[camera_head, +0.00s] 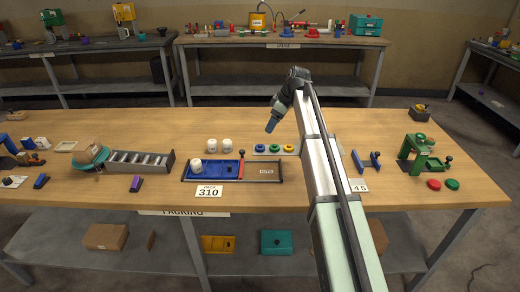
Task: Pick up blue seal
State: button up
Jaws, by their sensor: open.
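The blue seal (259,148) is a small ring at the left end of a short pale tray (267,153) on the wooden bench. A green seal (274,148) and a yellow seal (289,148) sit to its right in the same tray. My gripper (271,127) is open and points down from the end of my arm. In the picture it appears just above the tray, apart from the seals. Its fingers are small here and nothing shows between them. My arm comes in from the lower right and hides part of the bench right of the tray.
Two white drums (219,146) stand left of the seal tray. A blue tray (213,170) holding another white drum lies in front. A blue stand (366,161) and a green press (420,152) are at the right. The bench behind the seals is clear.

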aim_at(261, 145)
jog(key=x, duration=1.3)
jog(key=shift+w, duration=0.15)
jog(key=shift+r, duration=0.1)
jog(key=shift+c, duration=0.2)
jog(key=c, duration=1.1)
